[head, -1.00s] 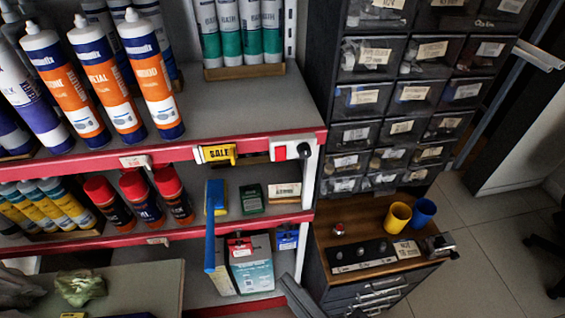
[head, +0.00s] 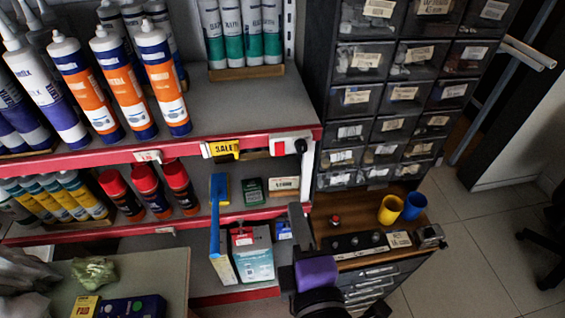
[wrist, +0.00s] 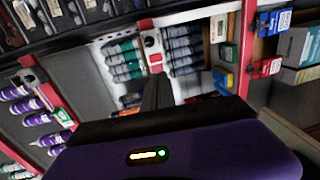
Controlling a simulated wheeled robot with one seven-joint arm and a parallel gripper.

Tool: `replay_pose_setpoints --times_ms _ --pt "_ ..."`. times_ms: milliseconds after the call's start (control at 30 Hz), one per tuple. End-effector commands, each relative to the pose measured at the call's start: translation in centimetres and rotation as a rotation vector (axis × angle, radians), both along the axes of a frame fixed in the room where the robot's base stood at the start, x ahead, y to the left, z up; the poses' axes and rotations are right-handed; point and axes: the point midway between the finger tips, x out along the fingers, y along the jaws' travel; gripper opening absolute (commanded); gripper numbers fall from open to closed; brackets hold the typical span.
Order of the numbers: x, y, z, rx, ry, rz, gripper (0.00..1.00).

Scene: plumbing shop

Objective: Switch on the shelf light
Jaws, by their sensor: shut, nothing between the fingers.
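A white switch box (head: 291,144) with a red rocker and a black round part sits at the right end of the red upper shelf edge in the head view. A similar white box (wrist: 151,43) shows on a red shelf edge in the wrist view. My gripper (head: 297,212) is below the box in the head view, apart from it, in front of the lower shelf's right end. In the wrist view its dark fingers (wrist: 156,88) are together and empty. I cannot tell whether the rocker is on or off.
A yellow SALE tag (head: 222,149) hangs left of the box. Cartridges (head: 162,75) stand on the upper shelf. A drawer cabinet (head: 400,95) rises at right, with yellow (head: 393,210) and blue cups on a wooden top.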

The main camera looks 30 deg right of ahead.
Motion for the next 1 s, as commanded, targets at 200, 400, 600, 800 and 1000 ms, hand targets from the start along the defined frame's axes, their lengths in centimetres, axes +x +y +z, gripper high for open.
replay_pose_setpoints --times_ms 200,400,600,800,1000 --pt "0.1 0.0 0.0 0.002 -0.001 0.001 0.0" --pt "1.4 -0.4 -0.5 0.005 -0.005 -0.001 0.0" --pt "4.6 -1.5 -0.4 0.002 -0.003 -0.001 0.0" --pt "8.3 -2.7 -0.8 0.002 -0.002 -0.001 0.0" --pt "11.4 -3.7 -1.2 0.003 -0.002 0.001 0.0"
